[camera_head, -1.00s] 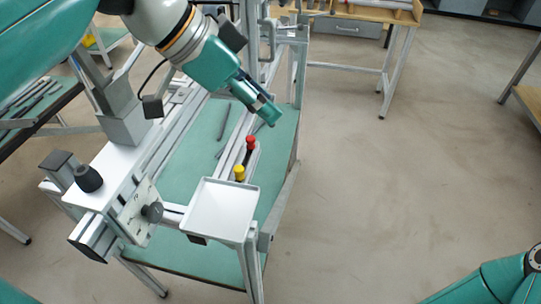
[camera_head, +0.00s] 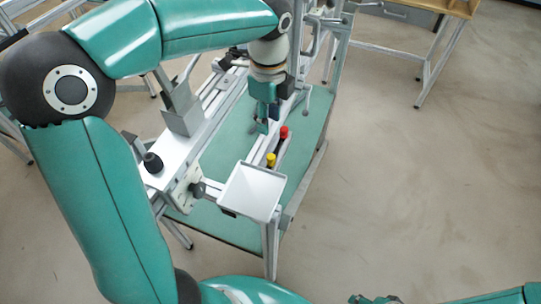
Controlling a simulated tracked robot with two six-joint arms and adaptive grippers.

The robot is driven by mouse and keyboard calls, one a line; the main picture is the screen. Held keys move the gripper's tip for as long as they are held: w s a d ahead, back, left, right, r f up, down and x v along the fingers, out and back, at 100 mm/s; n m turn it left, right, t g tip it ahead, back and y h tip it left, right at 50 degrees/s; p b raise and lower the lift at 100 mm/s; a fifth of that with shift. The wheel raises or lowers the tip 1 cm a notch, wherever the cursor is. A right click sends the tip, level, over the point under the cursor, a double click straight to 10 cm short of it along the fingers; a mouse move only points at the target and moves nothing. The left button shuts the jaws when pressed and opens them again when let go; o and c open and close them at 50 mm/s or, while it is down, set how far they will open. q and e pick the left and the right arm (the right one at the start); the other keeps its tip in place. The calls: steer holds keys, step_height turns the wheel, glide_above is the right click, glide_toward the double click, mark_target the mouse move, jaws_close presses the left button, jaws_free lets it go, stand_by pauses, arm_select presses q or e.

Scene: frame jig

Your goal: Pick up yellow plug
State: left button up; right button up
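The yellow plug (camera_head: 270,159) stands upright in a narrow holder beside the rail, just behind the white tray. A red plug (camera_head: 284,131) stands behind it in the same row. My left gripper (camera_head: 264,125) points down above the jig, a little behind and left of the yellow plug and close to the red plug in the picture. It is apart from the yellow plug. Its fingertips are small and seen from behind, so I cannot tell how far they are open. Only a sliver of my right gripper (camera_head: 374,299) shows at the bottom edge.
The white square tray (camera_head: 252,192) sits at the jig's front corner. The aluminium frame and a black knob (camera_head: 153,162) lie to the left. A green shelf (camera_head: 228,222) is below. A wooden-topped table (camera_head: 456,7) stands at the back right. The floor on the right is clear.

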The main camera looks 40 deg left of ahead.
arm_select(q)
glide_toward(271, 156)
steer(key=f, duration=0.5)
steer(key=shift+s+a+f, duration=0.1)
steer(key=shift+s+f, duration=0.1)
steer(key=shift+w+f+p, duration=0.15)
steer(key=shift+f+p, duration=0.4)
steer(key=shift+f, duration=2.05)
steer(key=c, duration=0.6)
